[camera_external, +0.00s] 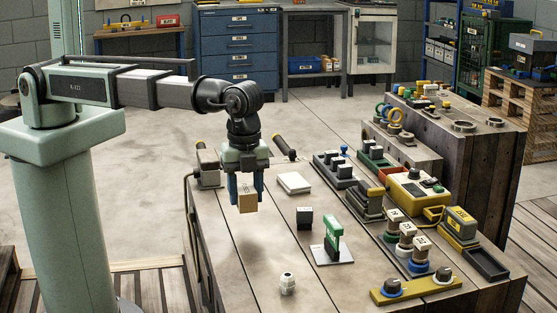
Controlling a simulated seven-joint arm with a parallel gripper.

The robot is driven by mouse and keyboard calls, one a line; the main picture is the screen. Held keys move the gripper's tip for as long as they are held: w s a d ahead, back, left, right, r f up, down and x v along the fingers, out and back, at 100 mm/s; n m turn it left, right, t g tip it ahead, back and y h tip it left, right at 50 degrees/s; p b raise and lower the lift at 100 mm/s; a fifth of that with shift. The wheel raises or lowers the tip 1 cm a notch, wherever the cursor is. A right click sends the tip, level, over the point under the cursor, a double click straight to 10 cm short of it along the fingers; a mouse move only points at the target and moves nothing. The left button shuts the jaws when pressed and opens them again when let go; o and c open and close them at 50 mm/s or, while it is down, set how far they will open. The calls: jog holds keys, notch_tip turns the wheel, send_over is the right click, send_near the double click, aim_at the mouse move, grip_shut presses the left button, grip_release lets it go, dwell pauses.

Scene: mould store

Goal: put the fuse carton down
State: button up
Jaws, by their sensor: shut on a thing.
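The fuse carton (247,202) is a small tan box. My gripper (246,190) points down and is shut on it, with a blue finger on each side. The carton hangs above the left part of the wooden bench top (250,258). A soft shadow shows on the bench below it, and the carton looks apart from the wood. The carton's upper part is partly hidden between the fingers.
A black block (304,218), a green piece on a white plate (332,240) and a white fitting (287,284) stand nearby. A pale flat pad (294,183) lies behind. Switches and a yellow box (415,186) crowd the right. The bench's front left is clear.

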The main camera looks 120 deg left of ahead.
aim_at(246, 211)
jog(key=shift+f, duration=2.35)
jog(key=shift+f, duration=0.1)
jog(key=o, duration=1.1)
notch_tip(246, 211, up, 12)
jog(key=shift+r, duration=0.15)
